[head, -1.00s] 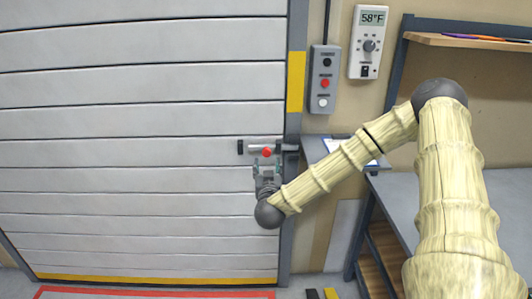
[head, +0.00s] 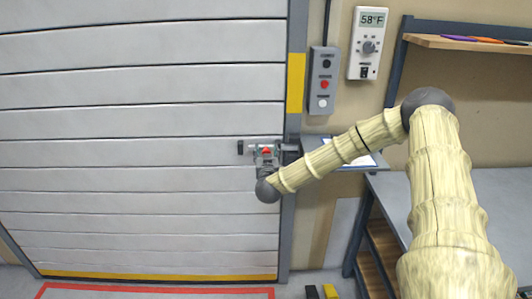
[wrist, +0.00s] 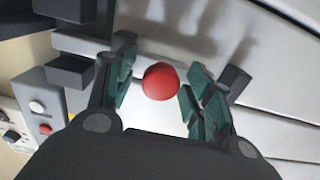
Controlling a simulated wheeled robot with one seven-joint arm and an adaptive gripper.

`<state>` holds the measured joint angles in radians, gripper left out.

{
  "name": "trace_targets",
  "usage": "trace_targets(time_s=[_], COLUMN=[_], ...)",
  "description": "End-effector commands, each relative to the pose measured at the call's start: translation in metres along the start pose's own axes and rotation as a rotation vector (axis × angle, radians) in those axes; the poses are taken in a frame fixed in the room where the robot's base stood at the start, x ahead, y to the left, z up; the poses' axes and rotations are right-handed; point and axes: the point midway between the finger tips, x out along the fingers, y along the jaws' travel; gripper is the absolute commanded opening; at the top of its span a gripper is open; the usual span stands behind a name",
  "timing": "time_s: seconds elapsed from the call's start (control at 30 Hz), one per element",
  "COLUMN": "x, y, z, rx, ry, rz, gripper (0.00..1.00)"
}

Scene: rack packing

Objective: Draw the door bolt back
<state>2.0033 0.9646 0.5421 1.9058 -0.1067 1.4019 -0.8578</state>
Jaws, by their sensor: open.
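The door bolt (head: 252,146) is a short metal bar across the right edge of the grey slatted door (head: 140,120), with a round red knob (head: 266,150) on it. A dark bracket (head: 290,147) sits on the frame side. My gripper (head: 266,157) reaches up from below at the knob and partly covers the bolt. In the wrist view the red knob (wrist: 161,81) lies between the two open teal-padded fingers (wrist: 160,92). I see gaps on both sides of the knob, so it is not gripped. The gripper body hides part of the bar.
A control box (head: 323,80) with buttons and a thermostat (head: 368,43) hang on the wall right of the door. A small ledge with a clipboard (head: 362,161) and a grey workbench (head: 396,190) stand under my arm. The door face left of the bolt is clear.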

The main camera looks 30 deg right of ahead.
Motion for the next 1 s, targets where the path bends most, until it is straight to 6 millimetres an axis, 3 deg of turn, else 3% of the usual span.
trace_targets(time_s=[0.17,0.47,0.67,1.0], x=[0.000,0.000,0.000,0.000], y=[0.000,0.000,-0.002,-0.031], z=[0.000,0.000,0.000,0.000], rx=[0.000,0.000,0.000,0.000], ry=[0.000,0.001,0.001,0.003], rz=[0.000,0.000,-0.001,-0.003], gripper=[0.53,0.01,0.00,0.00])
